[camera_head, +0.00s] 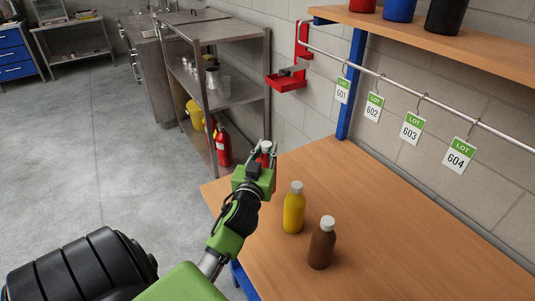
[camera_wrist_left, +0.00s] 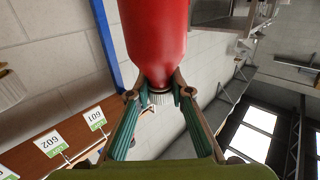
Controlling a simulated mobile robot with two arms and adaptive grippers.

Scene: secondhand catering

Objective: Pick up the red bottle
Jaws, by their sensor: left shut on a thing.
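My left gripper (camera_head: 265,157) is shut on the red bottle (camera_head: 264,162) over the left end of the wooden table (camera_head: 400,240). In the head view the gripper hides most of the bottle, and its white cap shows between the fingers. The left wrist view is upside down; there the red bottle (camera_wrist_left: 155,35) fills the top middle, with the fingers (camera_wrist_left: 160,92) closed around its neck by the cap. The bottle's base is out of that view, so I cannot tell whether it touches the table. My right gripper is not in view.
A yellow bottle (camera_head: 294,208) and a brown bottle (camera_head: 321,243) stand upright on the table, right of my left gripper. Lot tags (camera_head: 411,128) hang from a rail (camera_head: 400,86) behind. A shelf (camera_head: 450,43) with several containers is above. A metal rack (camera_head: 235,97) stands beyond the table.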

